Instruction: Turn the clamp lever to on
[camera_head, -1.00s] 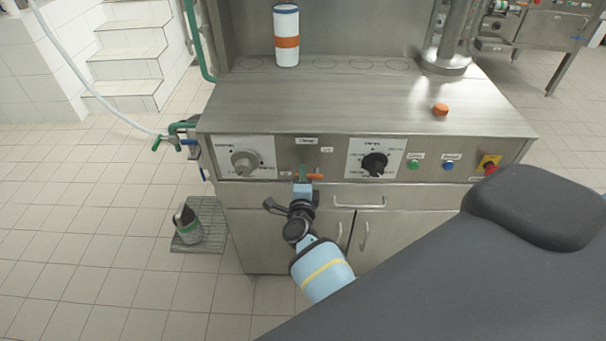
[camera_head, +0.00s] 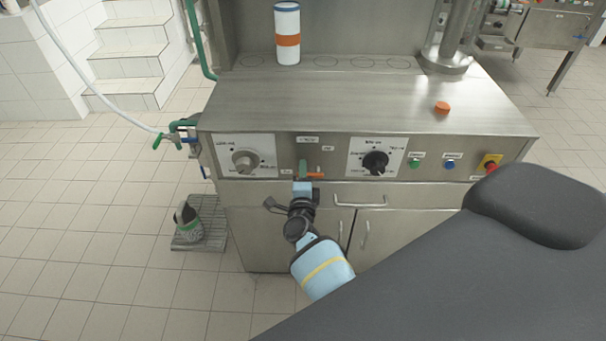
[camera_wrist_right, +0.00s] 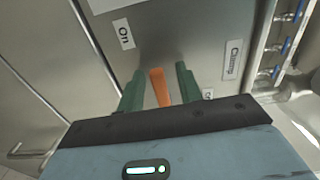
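The clamp lever (camera_head: 314,175) is a small orange handle on the machine's front panel, between two large knobs. In the right wrist view the lever (camera_wrist_right: 160,88) stands between the green fingers of my right gripper (camera_wrist_right: 158,82). The gripper is open, with a visible gap on both sides of the lever. In the head view my right gripper (camera_head: 304,171) is at the panel, its fingers partly covering the lever's left end. My left gripper is out of view.
A grey knob (camera_head: 246,161) is left of the lever and a black knob (camera_head: 375,162) right of it. Green, blue and red buttons lie further right. A drawer handle (camera_head: 360,200) is below.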

